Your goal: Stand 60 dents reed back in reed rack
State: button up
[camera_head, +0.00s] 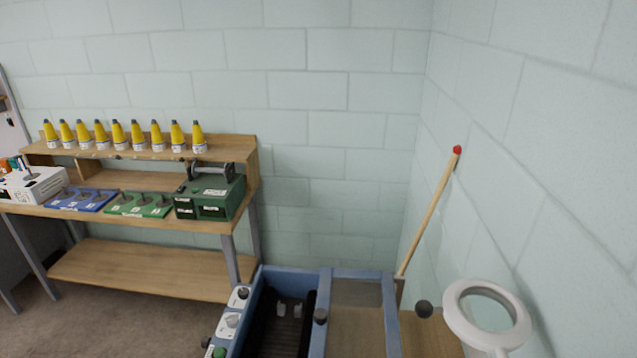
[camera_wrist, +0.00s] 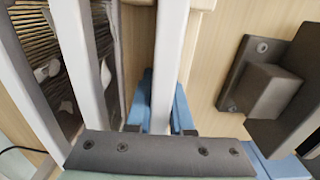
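In the wrist view, a dark plate with several bolts (camera_wrist: 150,155) crosses the bottom; I cannot tell whether it belongs to my gripper. Two small dark tabs stand just above it, one on each side of a white upright bar (camera_wrist: 168,65). Blue parts (camera_wrist: 180,108) show behind this bar. I cannot tell whether the bar belongs to a reed or whether the tabs are fingertips touching it. Two more white bars (camera_wrist: 82,60) run at the left, beside dark panels with fine parallel strands. No 60 dents label is readable. My gripper does not show in the head view.
In the head view, a wooden bench (camera_head: 140,265) at the left bears yellow cones (camera_head: 137,133), a green box (camera_head: 212,195) and blue and green trays. A blue frame (camera_head: 325,292) stands at bottom centre. A red-tipped stick (camera_head: 431,209) leans on the right wall. A dark block (camera_wrist: 272,90) is mounted right in the wrist view.

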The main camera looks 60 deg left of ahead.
jog(key=o, duration=0.5)
notch_tip(320, 180, up, 13)
jog(key=shift+r+b, duration=0.1)
jog(key=shift+b, duration=0.35)
